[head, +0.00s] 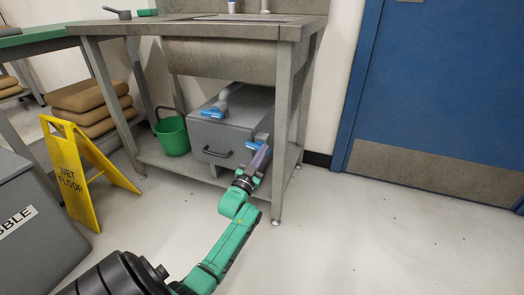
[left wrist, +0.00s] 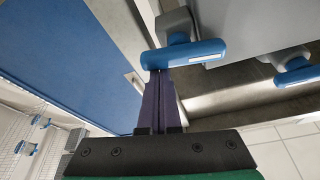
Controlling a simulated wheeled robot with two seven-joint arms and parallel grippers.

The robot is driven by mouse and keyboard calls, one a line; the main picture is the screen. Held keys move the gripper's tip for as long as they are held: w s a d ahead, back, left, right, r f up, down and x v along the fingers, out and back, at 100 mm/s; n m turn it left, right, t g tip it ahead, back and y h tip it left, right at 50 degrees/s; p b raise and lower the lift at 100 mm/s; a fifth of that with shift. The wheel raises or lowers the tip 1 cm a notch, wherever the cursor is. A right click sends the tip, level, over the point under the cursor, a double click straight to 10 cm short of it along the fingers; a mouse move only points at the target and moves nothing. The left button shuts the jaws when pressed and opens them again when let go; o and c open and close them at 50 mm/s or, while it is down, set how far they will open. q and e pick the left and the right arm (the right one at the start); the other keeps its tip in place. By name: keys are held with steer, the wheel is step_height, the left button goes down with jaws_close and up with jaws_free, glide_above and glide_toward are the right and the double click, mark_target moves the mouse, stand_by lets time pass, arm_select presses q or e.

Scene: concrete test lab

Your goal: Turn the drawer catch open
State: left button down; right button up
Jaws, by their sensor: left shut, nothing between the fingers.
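The grey drawer unit (head: 226,137) stands under the sink bench, with a dark bar handle (head: 217,153) on its front. A blue catch (head: 253,145) is at the right end of that front, partly hidden by my left gripper (head: 263,150). In the left wrist view, a blue lever on a grey mount (left wrist: 200,53) lies across the tips of my left gripper (left wrist: 159,72). The purple fingers are together with nothing between them. They are at or just behind the lever; contact cannot be told. My right gripper is not in view.
A bench leg (head: 282,130) stands close right of my left gripper. A green bucket (head: 172,136) and yellow wet-floor sign (head: 78,170) are left. The floor at right is clear before the blue door (head: 440,80).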

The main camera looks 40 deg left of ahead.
arm_select(q)
steer(key=f+m+h+p, duration=0.1)
steer(key=m, duration=0.4)
steer(key=f+m+g+h+p, duration=0.1)
steer(key=m+h, duration=0.1)
steer(key=m, duration=0.3)
steer(key=a+f+m+g+h, duration=0.1)
steer(key=m+h, duration=0.1)
steer(key=m, duration=0.3)
steer(key=shift+s+f+m+p, duration=0.15)
steer(key=shift+m+p, duration=0.15)
steer(key=shift+p, duration=0.1)
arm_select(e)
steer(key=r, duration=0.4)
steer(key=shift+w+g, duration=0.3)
arm_select(q)
steer(key=shift+d, duration=0.15)
